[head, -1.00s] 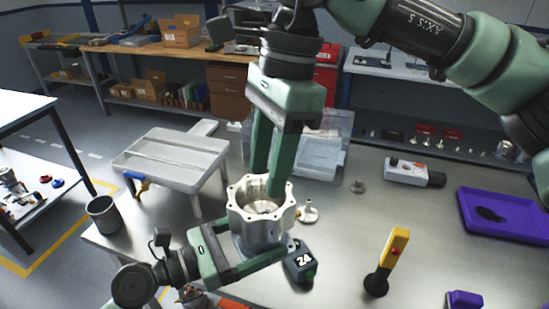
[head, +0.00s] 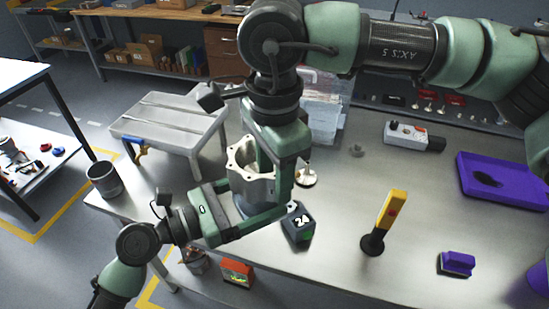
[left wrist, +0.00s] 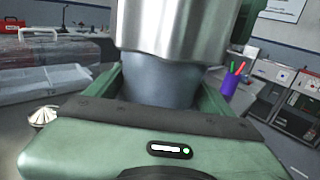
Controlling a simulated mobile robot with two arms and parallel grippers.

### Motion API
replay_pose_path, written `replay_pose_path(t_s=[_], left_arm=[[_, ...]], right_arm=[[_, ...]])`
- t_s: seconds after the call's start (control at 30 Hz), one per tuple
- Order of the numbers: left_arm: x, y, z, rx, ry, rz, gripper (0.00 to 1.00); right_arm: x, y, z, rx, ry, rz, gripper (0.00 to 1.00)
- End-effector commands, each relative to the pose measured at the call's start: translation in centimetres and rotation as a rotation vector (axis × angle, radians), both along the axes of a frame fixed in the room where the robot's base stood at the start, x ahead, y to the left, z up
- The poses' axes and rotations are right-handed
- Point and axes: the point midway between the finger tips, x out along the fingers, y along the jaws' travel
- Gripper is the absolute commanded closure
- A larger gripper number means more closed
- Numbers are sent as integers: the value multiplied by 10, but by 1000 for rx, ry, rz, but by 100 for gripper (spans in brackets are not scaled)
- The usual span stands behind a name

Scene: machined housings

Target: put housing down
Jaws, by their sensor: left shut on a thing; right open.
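The housing (head: 243,180) is a silver metal cup with a scalloped rim and open top, upright near the table's left part. A narrower blue-grey round part (left wrist: 165,84) is under it in the left wrist view; I cannot tell whether it belongs to the housing. My left gripper (head: 262,207) is shut around this lower part, just below the housing body (left wrist: 178,30). My right gripper (head: 276,186) is open, pointing down at the housing's right side. One finger shows in front of the rim; the other is partly hidden. Contact underneath is hidden.
A black box marked 24 (head: 298,226) stands close to the left gripper's tips. A yellow-handled tool (head: 386,222), a purple tray (head: 505,182) and a purple block (head: 457,262) are to the right.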

Motion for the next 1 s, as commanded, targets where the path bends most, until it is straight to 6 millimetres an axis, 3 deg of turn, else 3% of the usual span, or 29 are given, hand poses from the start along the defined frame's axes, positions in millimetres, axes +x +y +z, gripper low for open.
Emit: replay_pose_path(t_s=[0.33, 0.5, 1.0], left_arm=[[0, 0, 3, -5, -5, 1, 90], [0, 0, 3, -4, -5, 1, 90], [-1, -1, 3, -4, -6, -3, 90]], right_arm=[[0, 0, -4, 0, 0, 0, 58], [0, 0, -4, 0, 0, 0, 100], [1, 0, -4, 1, -2, 0, 100]])
